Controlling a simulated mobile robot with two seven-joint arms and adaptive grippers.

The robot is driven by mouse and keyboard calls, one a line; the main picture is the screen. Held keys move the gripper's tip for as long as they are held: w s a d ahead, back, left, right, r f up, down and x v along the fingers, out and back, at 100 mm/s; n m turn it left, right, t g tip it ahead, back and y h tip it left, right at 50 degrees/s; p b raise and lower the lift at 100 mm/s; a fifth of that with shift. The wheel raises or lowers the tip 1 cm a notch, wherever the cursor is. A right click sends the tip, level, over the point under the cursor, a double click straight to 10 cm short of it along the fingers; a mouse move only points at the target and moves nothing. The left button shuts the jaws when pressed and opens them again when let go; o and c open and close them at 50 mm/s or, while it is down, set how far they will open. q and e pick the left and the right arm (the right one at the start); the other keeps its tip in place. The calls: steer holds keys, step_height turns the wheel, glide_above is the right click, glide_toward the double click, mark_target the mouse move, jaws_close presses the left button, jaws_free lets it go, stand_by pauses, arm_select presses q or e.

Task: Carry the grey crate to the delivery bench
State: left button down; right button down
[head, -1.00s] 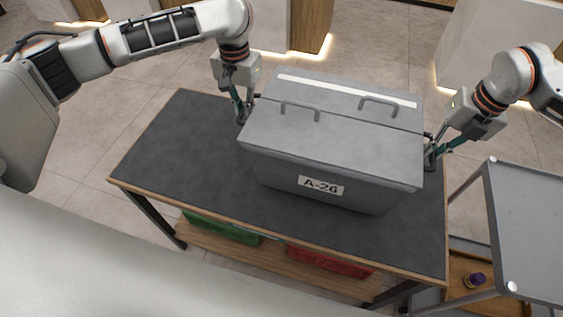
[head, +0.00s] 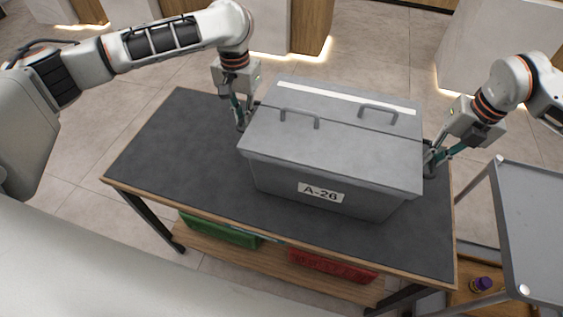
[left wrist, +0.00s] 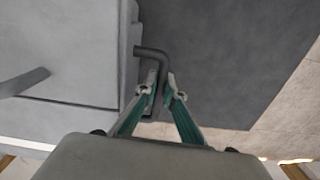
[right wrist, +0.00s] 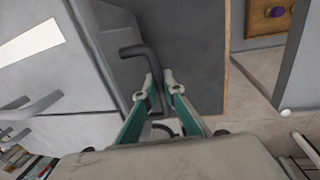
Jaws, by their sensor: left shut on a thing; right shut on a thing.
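The grey crate (head: 330,135), lidded and labelled A-26, is level over the dark top of a wooden-edged bench (head: 170,150). I cannot tell whether its base touches the bench top. My left gripper (head: 241,121) is shut on the bar handle at the crate's left end; this handle also shows in the left wrist view (left wrist: 152,52). My right gripper (head: 430,163) is shut on the right end handle, which shows in the right wrist view (right wrist: 138,51). The crate's far side and underside are hidden.
A green crate (head: 220,230) and a red crate (head: 330,265) are on the bench's lower shelf. A grey-topped cart (head: 540,225) stands close at the right, with a purple-capped bottle (head: 481,284) low beside it. The bench top is bare left of the crate.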

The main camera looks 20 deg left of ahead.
arm_select(q)
steer(key=c, duration=2.3)
jaws_free()
steer(key=shift+a+f, duration=0.1)
steer(key=shift+a, duration=0.15)
arm_select(e)
steer(key=c, duration=2.2)
jaws_free()
steer(key=shift+w+d, duration=0.15)
steer(key=shift+d, duration=0.15)
steer(key=shift+c, duration=0.2)
arm_select(q)
steer(key=shift+o, duration=0.7)
arm_select(e)
steer(key=shift+o, duration=0.5)
arm_select(q)
steer(key=shift+d, duration=0.15)
arm_select(e)
steer(key=shift+a, duration=0.15)
steer(key=shift+s+a, duration=0.1)
steer(key=shift+s, duration=0.1)
steer(key=shift+r, duration=0.55)
arm_select(q)
step_height(320, 180, up, 12)
arm_select(e)
step_height(320, 180, up, 11)
steer(key=d, duration=0.2)
steer(key=shift+f, duration=0.15)
steer(key=shift+s+d, duration=0.1)
